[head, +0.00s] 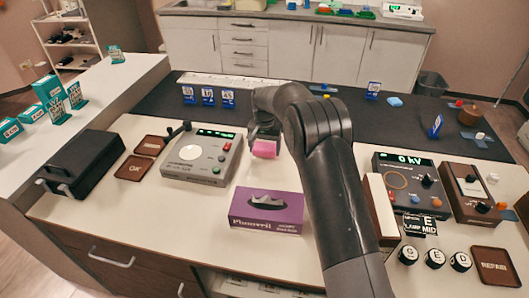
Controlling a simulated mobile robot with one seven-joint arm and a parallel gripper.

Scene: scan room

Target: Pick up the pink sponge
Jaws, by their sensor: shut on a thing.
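The pink sponge (265,149) is a small pink block in the middle of the head view. My gripper (263,142) is shut on it from above. The sponge appears raised above the worktop, behind the purple tissue box (266,211); its exact height is hard to tell. The fingertips are small and partly hidden by the sponge and the wrist.
A grey console (200,157) stands left of the sponge, and a black case (82,163) is farther left. A dark meter box (409,181) and a brown box (471,189) stand at right. Blue number signs (208,97) stand on the dark mat behind.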

